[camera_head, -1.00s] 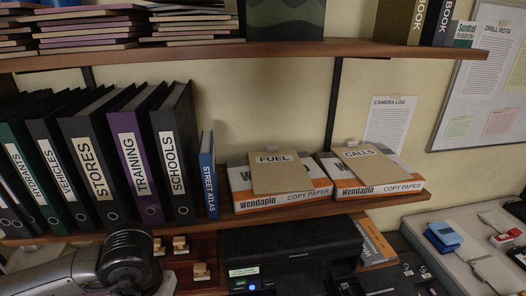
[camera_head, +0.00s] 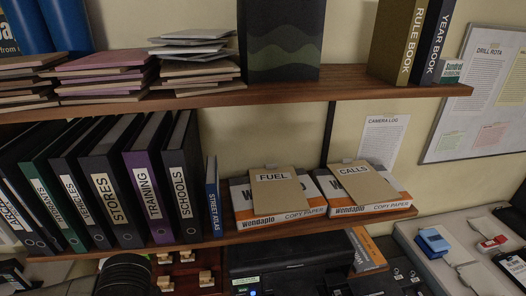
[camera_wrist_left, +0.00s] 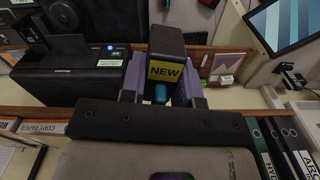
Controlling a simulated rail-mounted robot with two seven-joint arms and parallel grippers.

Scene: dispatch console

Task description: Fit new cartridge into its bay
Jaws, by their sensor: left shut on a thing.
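In the left wrist view, my left gripper (camera_wrist_left: 165,88) is shut on a dark cartridge (camera_wrist_left: 166,44) with a yellow NEW label and a light blue part below it. The purple-grey fingers stand on both sides of it. Behind and to the left in that view is a black printer (camera_wrist_left: 70,78) with a blue light. The printer also shows in the head view (camera_head: 290,258), under the lower shelf, cut off by the bottom edge. I cannot make out the cartridge bay. My right gripper shows in neither view.
The lower shelf (camera_head: 330,222) holds binders (camera_head: 103,185) and copy paper boxes (camera_head: 365,205) above the printer. Wooden pegs or knobs (camera_head: 206,277) sit left of the printer. A pale desk (camera_head: 420,228) with blue (camera_head: 432,240) and red items is at right.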

